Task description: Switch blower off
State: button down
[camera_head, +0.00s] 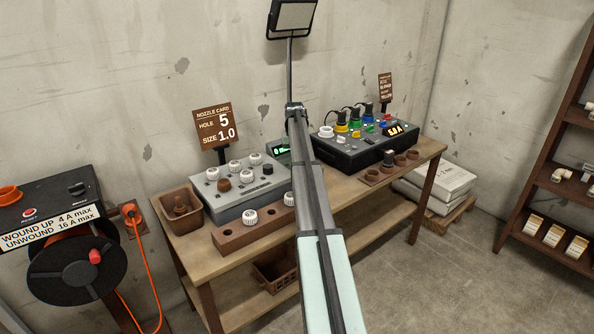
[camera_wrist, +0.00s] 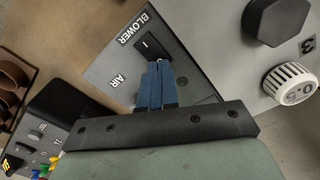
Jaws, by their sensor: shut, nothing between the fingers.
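The blower switch (camera_wrist: 150,46) is a black rocker with a white "I" mark, set in a grey panel (camera_wrist: 112,68) beside the word BLOWER; the word AIR is lower on the panel. My gripper (camera_wrist: 158,64) shows blue fingers, shut with nothing between them. Their tips are at the lower edge of the rocker in the wrist view; I cannot tell whether they touch it. In the head view my arm hides the switch and the fingers. A dark unit with a green display (camera_head: 279,149) shows just left of my arm.
A grey box (camera_head: 238,186) with white nozzles stands left of my arm on the wooden bench (camera_head: 430,150). A black unit (camera_head: 350,153) with coloured plugs stands to the right. A lamp (camera_head: 292,17) rises behind. A cable reel (camera_head: 75,270) is at far left, shelves (camera_head: 545,180) at right.

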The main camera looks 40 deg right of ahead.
jog(key=shift+f, duration=0.95)
dwell(0.7)
jog(key=shift+r, duration=3.5)
